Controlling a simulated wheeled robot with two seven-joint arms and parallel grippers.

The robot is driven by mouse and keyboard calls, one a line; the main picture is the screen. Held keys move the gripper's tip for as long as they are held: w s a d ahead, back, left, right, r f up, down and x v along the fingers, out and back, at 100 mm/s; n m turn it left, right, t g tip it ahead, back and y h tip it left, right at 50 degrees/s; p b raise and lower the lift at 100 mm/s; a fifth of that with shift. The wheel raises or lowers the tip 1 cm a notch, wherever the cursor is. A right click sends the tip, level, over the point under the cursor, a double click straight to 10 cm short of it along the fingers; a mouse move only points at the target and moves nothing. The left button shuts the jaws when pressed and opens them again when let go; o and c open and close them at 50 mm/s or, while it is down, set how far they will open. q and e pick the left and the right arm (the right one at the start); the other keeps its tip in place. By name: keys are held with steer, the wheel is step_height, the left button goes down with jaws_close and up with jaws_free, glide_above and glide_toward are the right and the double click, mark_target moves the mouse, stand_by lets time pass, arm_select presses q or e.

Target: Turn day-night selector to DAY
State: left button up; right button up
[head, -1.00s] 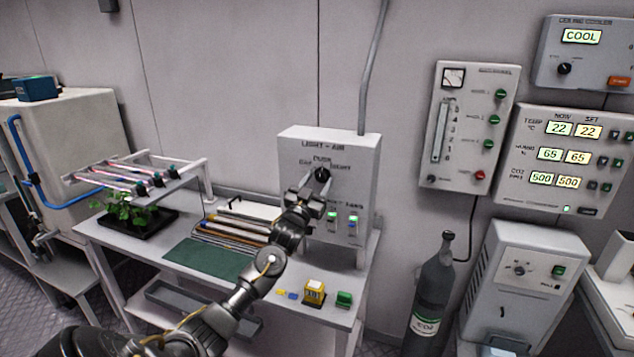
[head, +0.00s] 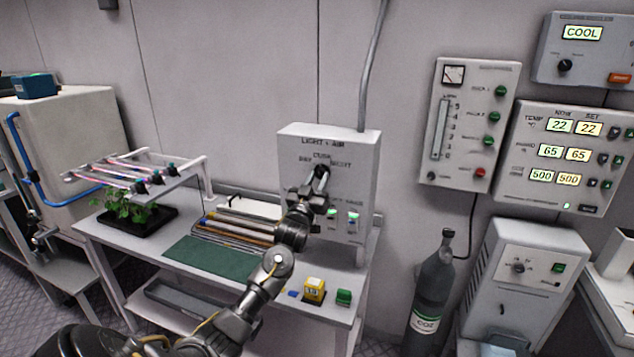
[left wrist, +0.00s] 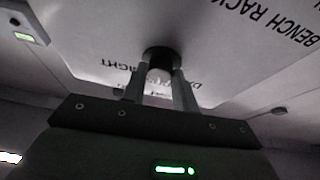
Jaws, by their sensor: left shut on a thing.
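The day-night selector is a black knob (head: 321,171) on the front of the grey LIGHT + AIR box (head: 350,146). Labels stand around its top, with DUSK above it and NIGHT at its right. My left gripper (head: 317,181) is at the knob and hides part of it. In the left wrist view, the two fingers of my left gripper (left wrist: 160,90) are shut on the knob (left wrist: 160,54), one on each side. The knob's pointer is hidden, so I cannot tell which label it faces. My right gripper is not in view.
A plant tray (head: 150,222) stands at the left. A grey gas cylinder (head: 430,290) stands right of the bench.

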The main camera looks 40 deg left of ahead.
arm_select(q)
steer(key=n+y, duration=0.1)
steer(key=n, duration=0.1)
steer(key=n+g+y, duration=0.1)
steer(key=n, duration=0.2)
steer(key=shift+d+y, duration=0.2)
steer(key=shift+y, duration=0.2)
steer(key=shift+w+r+n+g+y+b, duration=0.1)
steer(key=shift+n+g+y, duration=0.25)
steer(key=shift+n, duration=0.65)
steer(key=shift+s+f+n+g+y+b, duration=0.1)
steer(key=shift+n+g+y, duration=0.25)
steer(key=shift+n, duration=0.65)
steer(key=shift+w+r+n+g+y+b, duration=0.1)
steer(key=shift+n+g+y, duration=0.25)
steer(key=shift+n, duration=0.95)
steer(key=o, duration=1)
steer(key=shift+c, duration=0.2)
steer(key=shift+d, duration=0.1)
